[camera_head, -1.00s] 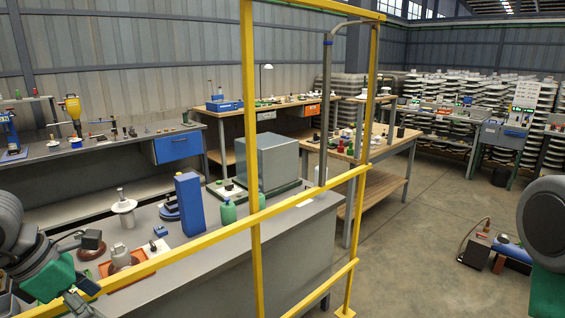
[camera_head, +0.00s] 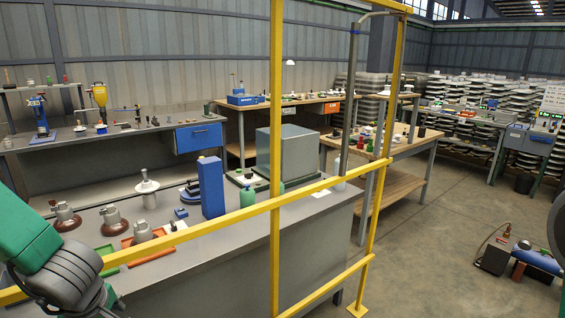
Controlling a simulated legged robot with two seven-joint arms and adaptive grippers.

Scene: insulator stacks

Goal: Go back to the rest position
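My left arm comes in at the lower left with a green link and a dark grey joint. It is in front of the yellow railing (camera_head: 226,219), and its far end runs out at the bottom edge, so my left gripper is not seen. Only the dark rounded edge of my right arm shows at the right border; my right gripper is out of view. Behind the railing, the grey workbench (camera_head: 215,262) bears insulators with metal caps (camera_head: 65,216), an orange tray (camera_head: 152,257), a white insulator (camera_head: 147,189) and a blue box (camera_head: 211,187).
The yellow railing crosses close in front of the bench. A wooden table (camera_head: 404,180) is behind.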

